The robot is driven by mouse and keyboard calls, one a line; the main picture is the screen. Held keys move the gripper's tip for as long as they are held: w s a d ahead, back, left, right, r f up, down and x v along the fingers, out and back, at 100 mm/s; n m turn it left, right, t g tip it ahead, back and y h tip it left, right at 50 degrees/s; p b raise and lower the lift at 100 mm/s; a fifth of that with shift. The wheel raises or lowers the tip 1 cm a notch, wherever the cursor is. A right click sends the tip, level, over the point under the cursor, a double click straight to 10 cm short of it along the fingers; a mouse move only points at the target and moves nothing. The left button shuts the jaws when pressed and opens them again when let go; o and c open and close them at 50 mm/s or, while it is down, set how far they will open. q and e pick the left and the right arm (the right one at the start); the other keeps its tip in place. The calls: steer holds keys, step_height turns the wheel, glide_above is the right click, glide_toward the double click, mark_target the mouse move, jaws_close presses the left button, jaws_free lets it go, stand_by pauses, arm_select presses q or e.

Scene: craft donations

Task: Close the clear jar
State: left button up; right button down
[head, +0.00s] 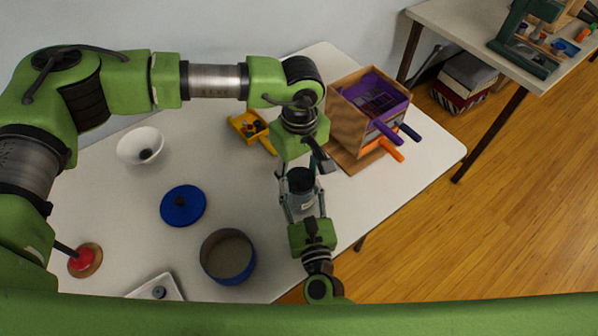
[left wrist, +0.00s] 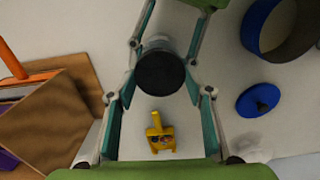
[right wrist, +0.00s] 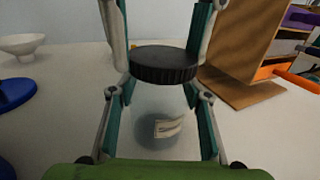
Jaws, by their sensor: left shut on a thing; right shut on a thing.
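The clear jar (right wrist: 145,112) stands upright with a small pale label on its side. Its black ribbed lid (right wrist: 164,66) sits at the jar's mouth, level as far as I can see; I cannot tell how tightly it is seated. In the head view the lid (head: 300,181) shows above the jar. My left gripper (head: 300,172) comes down from above, its fingers shut on either side of the lid, also seen in the left wrist view (left wrist: 160,74). My right gripper (head: 304,204) reaches in from the front, its fingers shut around the jar body.
A wooden box (head: 345,115) with purple and orange-handled things stands right of the jar. A white bowl (head: 130,148), blue lid (head: 183,205), and blue pot (head: 229,276) are at left. Table room is free between them.

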arm_select(q)
steer(key=m, duration=1.3)
steer(key=shift+d, duration=0.1)
steer(key=m, duration=0.5)
steer(key=o, duration=0.7)
